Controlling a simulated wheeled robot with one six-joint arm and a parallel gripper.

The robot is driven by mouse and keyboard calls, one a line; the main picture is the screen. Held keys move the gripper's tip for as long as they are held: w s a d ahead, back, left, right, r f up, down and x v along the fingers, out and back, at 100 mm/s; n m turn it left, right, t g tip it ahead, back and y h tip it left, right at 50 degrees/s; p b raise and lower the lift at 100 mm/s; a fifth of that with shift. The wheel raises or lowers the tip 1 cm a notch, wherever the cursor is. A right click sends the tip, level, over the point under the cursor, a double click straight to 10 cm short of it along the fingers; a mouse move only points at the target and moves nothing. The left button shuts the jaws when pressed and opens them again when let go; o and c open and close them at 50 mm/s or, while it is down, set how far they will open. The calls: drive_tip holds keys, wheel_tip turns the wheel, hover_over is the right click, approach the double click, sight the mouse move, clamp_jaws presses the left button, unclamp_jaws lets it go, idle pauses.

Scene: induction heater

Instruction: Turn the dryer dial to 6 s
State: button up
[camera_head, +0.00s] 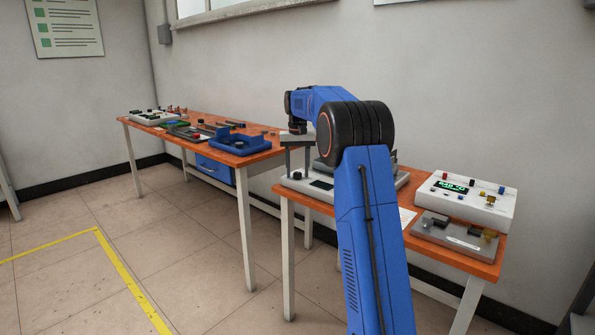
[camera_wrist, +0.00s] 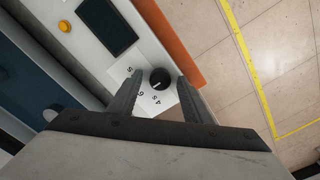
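The dryer (camera_wrist: 91,50) is a pale panel with a dark screen and a round black dial (camera_wrist: 159,79), seen from above in the wrist view. Printed marks, among them a 6, lie on the panel below and left of the dial. A small light mark shows on the dial, but I cannot tell its exact setting. My gripper (camera_wrist: 160,76) is open, with one finger on each side of the dial and visible gaps to it.
The dryer is near the orange table's edge (camera_wrist: 176,42), with open floor beyond. A yellow button (camera_wrist: 64,26) is on the panel. A white box with a green display (camera_head: 465,197) and a grey fixture (camera_head: 454,235) stand right. A blue tray (camera_head: 240,143) is on the left table.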

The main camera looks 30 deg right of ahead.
sight(298, 172)
drive_tip(key=shift+r, duration=0.1)
wheel_tip(298, 172, up, 17)
idle(0.8)
drive_tip(key=shift+r, duration=0.1)
